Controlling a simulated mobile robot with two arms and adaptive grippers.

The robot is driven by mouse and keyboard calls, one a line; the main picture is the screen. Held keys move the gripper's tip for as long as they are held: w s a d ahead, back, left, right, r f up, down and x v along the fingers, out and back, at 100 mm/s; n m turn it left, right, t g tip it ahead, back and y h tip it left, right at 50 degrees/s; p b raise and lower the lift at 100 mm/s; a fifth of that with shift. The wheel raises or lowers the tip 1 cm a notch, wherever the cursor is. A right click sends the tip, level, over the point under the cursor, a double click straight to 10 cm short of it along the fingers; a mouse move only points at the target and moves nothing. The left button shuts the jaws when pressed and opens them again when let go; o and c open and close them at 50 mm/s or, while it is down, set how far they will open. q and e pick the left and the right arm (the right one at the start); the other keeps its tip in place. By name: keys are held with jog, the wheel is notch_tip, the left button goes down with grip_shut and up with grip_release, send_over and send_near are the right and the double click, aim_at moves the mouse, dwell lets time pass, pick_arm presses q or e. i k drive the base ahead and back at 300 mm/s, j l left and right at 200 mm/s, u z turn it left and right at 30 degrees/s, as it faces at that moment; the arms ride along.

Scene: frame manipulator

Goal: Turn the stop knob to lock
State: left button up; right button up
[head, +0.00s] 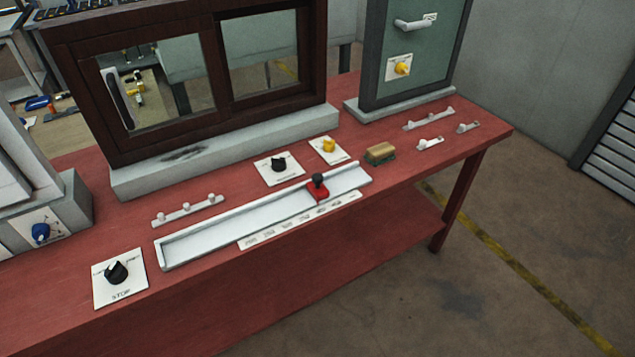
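The stop knob (117,272) is a black rotary knob on a white square plate (106,293) lettered STOP. It sits at the front left of the red table. Its pointer direction is too small to read surely. Neither of my grippers shows in the head view, and nothing touches the knob.
A white slider rail (210,244) with a red and black slider (318,188) lies right of the knob on the red table (200,318). Another black knob (279,164) and a yellow knob (328,144) sit behind it. A blue knob (40,232) is at left. A dark window frame (215,60) stands behind.

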aim_at(116, 273)
jog(key=u, duration=1.6)
jog(key=i+l+u, duration=0.1)
jog(key=l, duration=0.3)
jog(key=i+l+u, duration=0.1)
jog(key=l, duration=0.3)
jog(key=i+l+u, duration=0.15)
jog(key=l, duration=0.3)
jog(key=i, duration=0.1)
